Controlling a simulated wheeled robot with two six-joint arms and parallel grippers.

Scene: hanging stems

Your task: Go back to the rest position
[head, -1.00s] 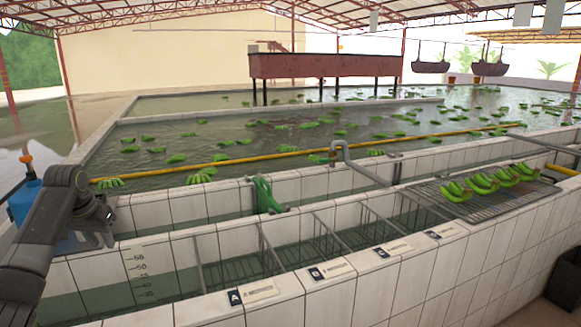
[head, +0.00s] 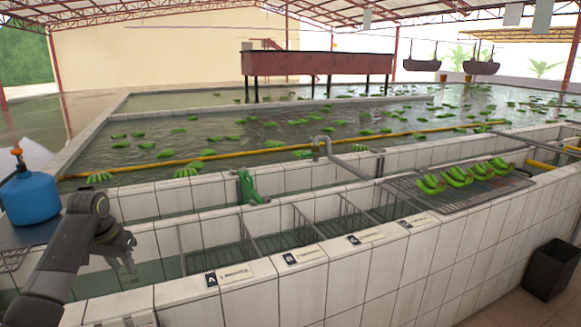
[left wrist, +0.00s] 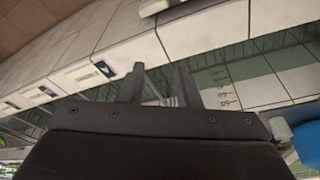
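My left gripper (head: 128,266) is at the left of the head view, over the near tiled trough, with nothing in it. In the left wrist view its two fingers (left wrist: 161,76) stand apart with an empty gap between them, and the tiled wall and trough show beyond. My left arm comes in from the lower left and is bent at the joint above the gripper. My right gripper is in neither view.
The tiled trough wall (head: 330,283) bears label plates. Green banana clusters (head: 455,177) lie on a metal rack (head: 408,187) at right. A blue tank (head: 30,199) stands beside my left arm. A dark bin (head: 549,270) is on the floor at right.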

